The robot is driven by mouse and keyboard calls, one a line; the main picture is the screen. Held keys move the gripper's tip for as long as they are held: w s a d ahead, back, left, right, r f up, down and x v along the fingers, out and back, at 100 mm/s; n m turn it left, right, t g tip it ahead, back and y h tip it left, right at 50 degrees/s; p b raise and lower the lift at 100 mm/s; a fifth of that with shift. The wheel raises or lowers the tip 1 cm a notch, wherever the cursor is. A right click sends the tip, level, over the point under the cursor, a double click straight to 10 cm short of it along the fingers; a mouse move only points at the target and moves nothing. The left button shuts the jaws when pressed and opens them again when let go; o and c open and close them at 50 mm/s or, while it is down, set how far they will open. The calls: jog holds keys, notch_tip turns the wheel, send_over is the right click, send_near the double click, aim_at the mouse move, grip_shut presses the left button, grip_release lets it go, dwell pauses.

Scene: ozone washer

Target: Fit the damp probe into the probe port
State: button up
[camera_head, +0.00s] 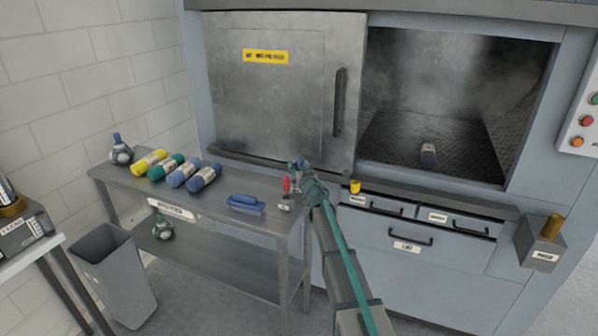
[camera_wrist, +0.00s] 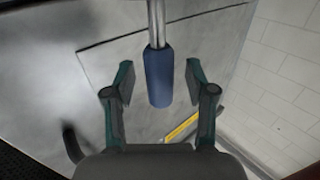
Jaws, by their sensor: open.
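In the wrist view, a blue cylindrical grip on a bare metal rod (camera_wrist: 159,88), which looks like the damp probe, stands between the fingers of my gripper (camera_wrist: 159,88). The fingers are open with a gap on both sides of the grip. In the camera_head view my gripper (camera_head: 303,182) is at the right end of the metal table, in front of the oven door, and largely hides the probe. A grey box with a brass cylinder on top (camera_head: 545,240) is fixed at the right of the machine front; its small label is hard to read. I cannot tell for certain which part is the probe port.
The metal table (camera_head: 235,215) holds several coloured bottles (camera_head: 182,173), a blue brush-like tool (camera_head: 245,203) and a red-handled item (camera_head: 286,185). The sliding door (camera_head: 290,110) covers the chamber's left; a bottle (camera_head: 428,155) lies inside the open right part. Drawers (camera_head: 410,245) sit below; a bin (camera_head: 115,275) stands left.

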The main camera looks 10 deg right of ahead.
grip_shut()
notch_tip(320, 180, up, 10)
jog(key=p, duration=0.6)
jog(key=shift+p, duration=0.35)
notch_tip(320, 180, up, 9)
jog(key=p, duration=0.7)
dwell(0.5)
jog(key=shift+s+d, duration=0.1)
